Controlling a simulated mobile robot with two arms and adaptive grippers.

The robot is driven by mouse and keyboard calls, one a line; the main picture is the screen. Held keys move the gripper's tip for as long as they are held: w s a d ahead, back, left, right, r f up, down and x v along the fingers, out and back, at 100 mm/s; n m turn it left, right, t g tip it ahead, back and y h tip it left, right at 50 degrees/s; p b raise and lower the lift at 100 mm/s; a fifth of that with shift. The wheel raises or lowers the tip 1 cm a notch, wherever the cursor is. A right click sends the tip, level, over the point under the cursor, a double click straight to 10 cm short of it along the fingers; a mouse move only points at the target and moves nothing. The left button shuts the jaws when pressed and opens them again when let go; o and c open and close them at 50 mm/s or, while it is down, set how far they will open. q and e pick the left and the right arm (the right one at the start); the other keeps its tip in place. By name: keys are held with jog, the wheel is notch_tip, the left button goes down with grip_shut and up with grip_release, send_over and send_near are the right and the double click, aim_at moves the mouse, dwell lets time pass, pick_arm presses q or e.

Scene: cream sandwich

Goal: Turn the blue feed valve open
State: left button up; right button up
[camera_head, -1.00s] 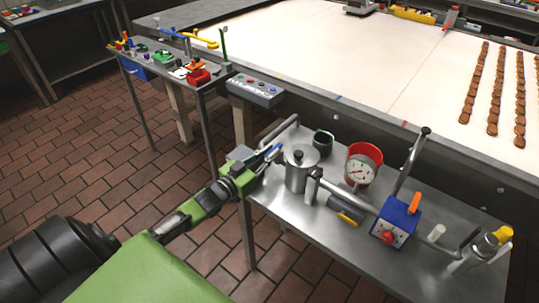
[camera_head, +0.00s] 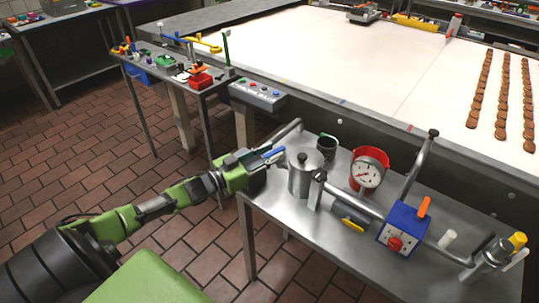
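A slim blue handle (camera_head: 274,154), which looks like the blue feed valve's lever, shows at the left end of the metal side table (camera_head: 272,210), beside a bent steel pipe (camera_head: 286,131). Its valve body is hidden behind my gripper. My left gripper (camera_head: 257,165), green and dark grey, is right at the near end of this handle. I cannot tell whether its fingers touch or enclose the handle, or how far they are open. My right gripper is not in view.
A steel canister (camera_head: 304,178), a dark cup (camera_head: 327,146), a dial gauge (camera_head: 366,172), a yellow handle (camera_head: 353,225) and a blue box (camera_head: 402,230) with a red knob crowd the side table. A button panel (camera_head: 257,95) is behind my gripper. Tiled floor is clear at left.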

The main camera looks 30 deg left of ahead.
pick_arm(q)
jog(key=shift+f, duration=0.1)
jog(key=shift+s+a+f, duration=0.1)
jog(key=shift+s+a, duration=0.1)
jog(key=shift+s, duration=0.4)
jog(key=v, duration=1)
jog(key=shift+s+a, duration=0.2)
jog(key=shift+s, duration=0.1)
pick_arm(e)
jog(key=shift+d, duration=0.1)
